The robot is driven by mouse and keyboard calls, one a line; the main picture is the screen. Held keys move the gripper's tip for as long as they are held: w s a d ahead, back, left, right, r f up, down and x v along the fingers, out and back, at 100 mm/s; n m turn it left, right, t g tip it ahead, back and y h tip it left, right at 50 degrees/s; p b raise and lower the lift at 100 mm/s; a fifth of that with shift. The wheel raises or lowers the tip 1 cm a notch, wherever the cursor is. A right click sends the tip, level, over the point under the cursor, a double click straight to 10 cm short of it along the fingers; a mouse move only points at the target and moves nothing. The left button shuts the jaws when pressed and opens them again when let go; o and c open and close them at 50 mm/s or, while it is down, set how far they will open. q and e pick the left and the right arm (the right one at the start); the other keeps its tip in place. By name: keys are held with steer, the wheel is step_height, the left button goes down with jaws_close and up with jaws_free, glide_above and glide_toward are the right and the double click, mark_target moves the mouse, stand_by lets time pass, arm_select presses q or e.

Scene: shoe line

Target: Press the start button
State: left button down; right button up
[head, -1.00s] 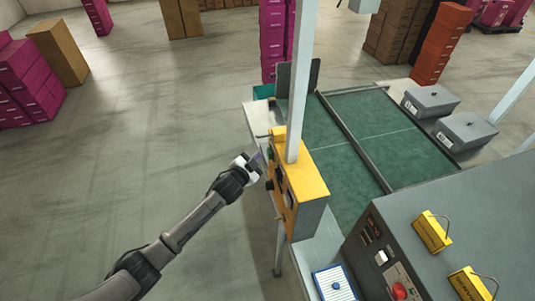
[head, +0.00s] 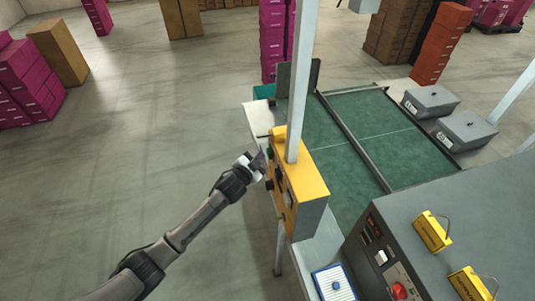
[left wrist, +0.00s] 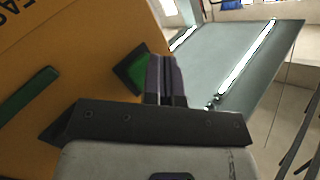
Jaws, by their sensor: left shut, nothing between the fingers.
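A yellow control box (head: 309,181) stands at the near left corner of the line, with controls on its left side face. In the left wrist view its yellow face (left wrist: 85,60) fills the left side. A green button (left wrist: 134,72) in a dark surround shows there, right beside my fingers and partly hidden by them; I cannot tell if they touch. My left gripper (head: 262,158) is shut and empty, close to the box's upper left side. Its closed fingers (left wrist: 166,78) show in the left wrist view. My right gripper is not in view.
A green conveyor belt (head: 350,184) lies behind the box, with a grey post (head: 300,80) rising beside it. A grey cabinet (head: 450,205) with a red button (head: 399,291) stands at the lower right. A blue and white tray (head: 334,284) lies beside it. The floor at left is clear.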

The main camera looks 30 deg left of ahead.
arm_select(q)
steer(key=shift+w+d, duration=0.35)
steer(key=shift+w, duration=0.05)
stand_by(0.5)
steer(key=shift+s+a, duration=0.1)
stand_by(0.3)
steer(key=shift+s+a+p, duration=0.45)
steer(key=shift+s+a, duration=0.1)
steer(key=shift+s, duration=0.1)
steer(key=s+a+p, duration=0.1)
steer(key=s, duration=0.1)
steer(key=s+a+p, duration=0.1)
steer(key=a, duration=0.1)
steer(key=shift+s+a, duration=0.15)
steer(key=shift+s, duration=0.2)
stand_by(0.5)
